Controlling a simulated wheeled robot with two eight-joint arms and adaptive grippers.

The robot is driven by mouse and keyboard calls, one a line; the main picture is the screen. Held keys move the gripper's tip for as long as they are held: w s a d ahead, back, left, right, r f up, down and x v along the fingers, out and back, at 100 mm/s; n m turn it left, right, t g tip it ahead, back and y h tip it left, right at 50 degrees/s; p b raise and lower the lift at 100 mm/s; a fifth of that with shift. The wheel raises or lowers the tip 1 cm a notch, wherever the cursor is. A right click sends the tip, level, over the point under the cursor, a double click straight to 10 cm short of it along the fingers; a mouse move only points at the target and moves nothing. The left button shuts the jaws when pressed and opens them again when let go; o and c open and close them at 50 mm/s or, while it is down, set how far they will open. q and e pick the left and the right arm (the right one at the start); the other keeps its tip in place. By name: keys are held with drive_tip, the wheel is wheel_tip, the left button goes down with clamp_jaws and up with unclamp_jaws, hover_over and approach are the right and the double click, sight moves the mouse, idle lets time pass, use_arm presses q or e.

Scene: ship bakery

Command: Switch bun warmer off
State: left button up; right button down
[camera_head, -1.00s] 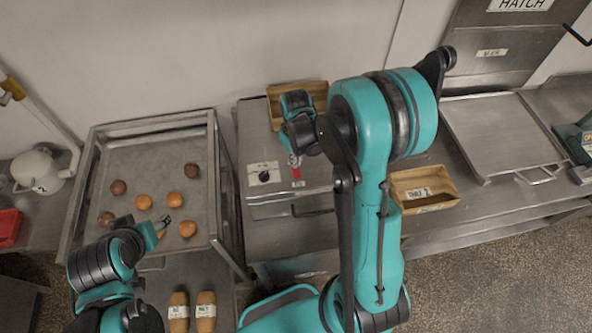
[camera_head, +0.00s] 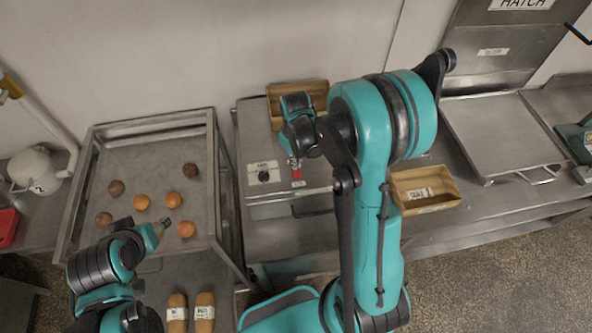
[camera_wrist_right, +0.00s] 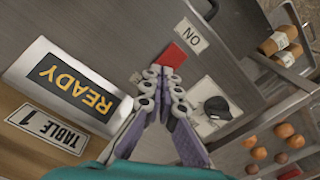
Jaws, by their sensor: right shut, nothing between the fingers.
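In the head view the right gripper (camera_head: 294,163) is just above the red patch (camera_head: 297,174). My left gripper (camera_head: 160,228) is over the bun rack, its opening unclear.
A steel rack (camera_head: 110,170) with several round buns stands left of the warmer. An amber "READY" sign (camera_wrist_right: 75,85) shows in the wrist view.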

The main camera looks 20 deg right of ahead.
drive_tip(key=shift+f, duration=0.25)
drive_tip(key=shift+r, duration=0.1)
drive_tip(key=shift+r+p, duration=2.05)
drive_tip(key=shift+r, duration=1.45)
drive_tip(key=shift+f, duration=0.1)
